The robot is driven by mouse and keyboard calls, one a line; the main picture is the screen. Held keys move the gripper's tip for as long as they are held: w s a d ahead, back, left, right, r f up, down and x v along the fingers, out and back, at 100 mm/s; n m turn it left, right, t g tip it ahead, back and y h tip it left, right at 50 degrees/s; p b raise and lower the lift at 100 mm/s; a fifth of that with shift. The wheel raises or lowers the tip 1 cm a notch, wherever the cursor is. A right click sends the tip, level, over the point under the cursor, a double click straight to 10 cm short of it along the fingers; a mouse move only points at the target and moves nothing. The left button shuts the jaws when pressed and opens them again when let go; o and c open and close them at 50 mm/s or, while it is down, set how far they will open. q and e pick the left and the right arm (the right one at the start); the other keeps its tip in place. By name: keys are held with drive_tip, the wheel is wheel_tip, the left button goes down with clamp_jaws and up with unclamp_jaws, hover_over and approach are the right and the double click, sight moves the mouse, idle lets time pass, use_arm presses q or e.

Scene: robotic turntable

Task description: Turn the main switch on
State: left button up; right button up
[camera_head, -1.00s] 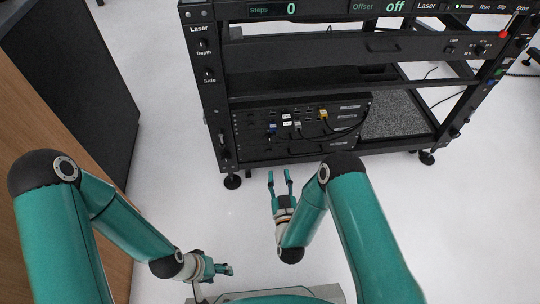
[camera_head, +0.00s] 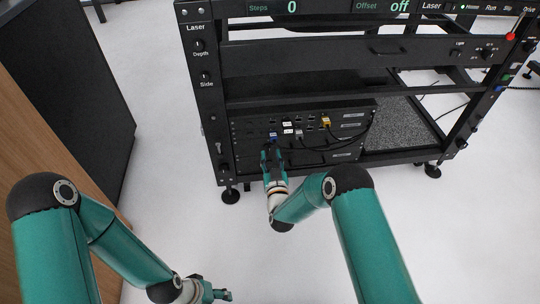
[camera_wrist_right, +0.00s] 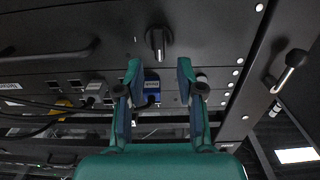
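A rounded grey switch handle (camera_wrist_right: 158,42) stands out from the black panel in the right wrist view; no label on it can be read, so I cannot confirm it is the main switch. My right gripper (camera_head: 267,152) is at the front of the lower equipment box. Its fingers are spread and empty in the wrist view (camera_wrist_right: 160,80), with the handle beyond the tips and roughly centred between them. A blue plug (camera_wrist_right: 152,86) shows between the fingers; it also shows in the head view (camera_head: 273,135). My left gripper (camera_head: 220,294) is low at the bottom edge, its opening unclear.
Cables and a yellow plug (camera_head: 326,121) are on the equipment box (camera_head: 345,154) right of my right gripper. A lever (camera_wrist_right: 290,68) sticks out on the frame post. A dark cabinet (camera_head: 75,90) stands at left. The floor (camera_head: 180,170) before the rack is clear.

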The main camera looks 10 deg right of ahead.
sight(269, 148)
drive_tip(key=shift+w+b, duration=0.4)
drive_tip(key=shift+w, duration=1.1)
clamp_jaws()
